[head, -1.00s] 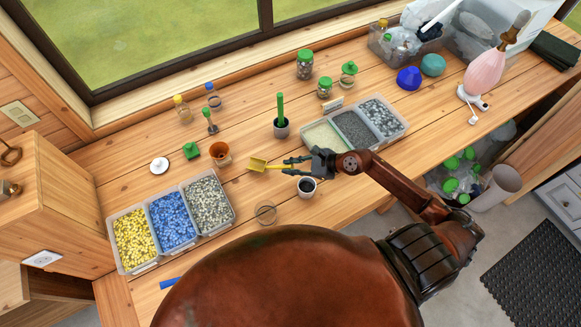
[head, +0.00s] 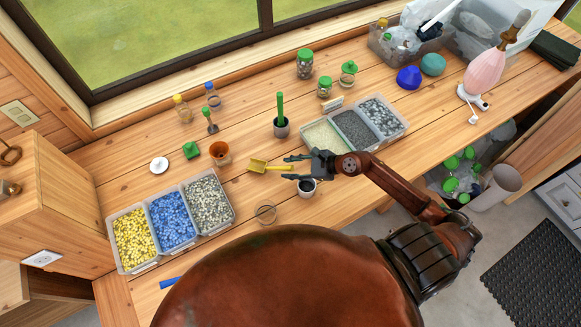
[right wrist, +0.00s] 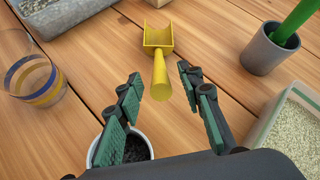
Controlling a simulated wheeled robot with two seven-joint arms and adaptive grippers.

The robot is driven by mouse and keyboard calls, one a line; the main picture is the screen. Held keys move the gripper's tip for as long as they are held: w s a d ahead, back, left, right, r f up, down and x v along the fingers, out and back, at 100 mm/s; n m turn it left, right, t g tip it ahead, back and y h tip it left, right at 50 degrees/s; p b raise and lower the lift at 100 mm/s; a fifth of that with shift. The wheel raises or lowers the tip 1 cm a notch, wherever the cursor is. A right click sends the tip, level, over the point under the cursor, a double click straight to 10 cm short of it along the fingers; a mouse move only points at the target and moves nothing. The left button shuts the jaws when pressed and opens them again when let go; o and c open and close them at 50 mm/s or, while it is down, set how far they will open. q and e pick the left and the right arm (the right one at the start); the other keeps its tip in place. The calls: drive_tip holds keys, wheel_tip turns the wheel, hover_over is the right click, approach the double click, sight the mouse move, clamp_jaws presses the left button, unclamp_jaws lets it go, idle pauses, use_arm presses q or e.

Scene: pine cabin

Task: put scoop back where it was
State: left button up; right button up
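The yellow scoop (head: 260,165) lies on the wooden table between the terracotta pot and my right gripper, its handle towards the gripper. In the right wrist view the scoop (right wrist: 159,50) lies ahead, its round handle end pointing back between the fingertips. My right gripper (head: 288,167) is open, with a clear gap between each finger and the handle. Its green-padded fingers (right wrist: 160,92) show nothing held between them. My left gripper is not in view.
A small pot of dark material (head: 306,187) stands under the right gripper. A grey cup with a green handle (head: 281,128) stands behind it. Bins of pale and grey granules (head: 398,134) are to the right, bead bins (head: 236,216) to the left. A glass jar (head: 265,214) is in front.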

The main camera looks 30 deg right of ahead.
drive_tip(key=shift+r, duration=0.15)
drive_tip(key=b+v, duration=0.1)
drive_tip(key=v, duration=1.1)
drive_tip(key=shift+w+r, duration=0.1)
drive_tip(key=shift+r, duration=0.05)
